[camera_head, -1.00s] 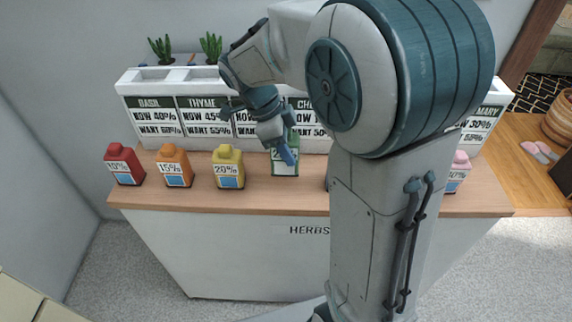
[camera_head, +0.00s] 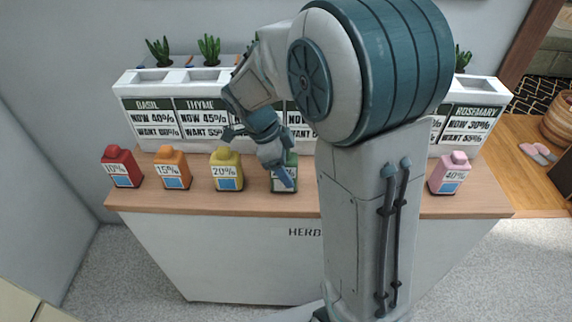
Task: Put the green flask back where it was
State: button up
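The green flask (camera_head: 276,183) stands at the counter's front, in line with the yellow flask (camera_head: 227,170) and to its right. It looks upright, and its white label and green edges show only in part. My gripper (camera_head: 286,176) is right in front of or at the flask and covers much of its middle. One blue finger points down over the label. Whether the fingers are around the flask or touching it is hidden. Whether the flask's base rests on the wood cannot be told for sure.
Red (camera_head: 121,168), orange (camera_head: 172,169) and pink (camera_head: 449,174) flasks stand along the wooden counter (camera_head: 250,204). White planters with herb signs (camera_head: 150,118) stand behind. My arm hides the counter between the green and pink flasks.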

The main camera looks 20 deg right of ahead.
jog(key=shift+r, duration=0.1)
jog(key=shift+n, duration=0.7)
jog(key=v, duration=0.7)
jog(key=s+p+v, duration=0.1)
jog(key=v, duration=0.3)
jog(key=shift+w+d+r, duration=0.1)
jog(key=shift+r, duration=0.4)
jog(key=s+d+f+n+t+y, duration=0.1)
jog(key=s+f+n+t+y, duration=0.1)
jog(key=s+n, duration=0.5)
jog(key=s+d+f+n+t+y, duration=0.1)
jog(key=s+d+f+n+y, duration=0.1)
jog(key=s+n, duration=0.5)
jog(key=shift+s+d+f+n+t+y, duration=0.15)
jog(key=shift+d+f+n+t+y, duration=0.35)
jog(key=shift+n, duration=2.6)
jog(key=shift+a+f, duration=0.15)
jog(key=shift+a, duration=0.1)
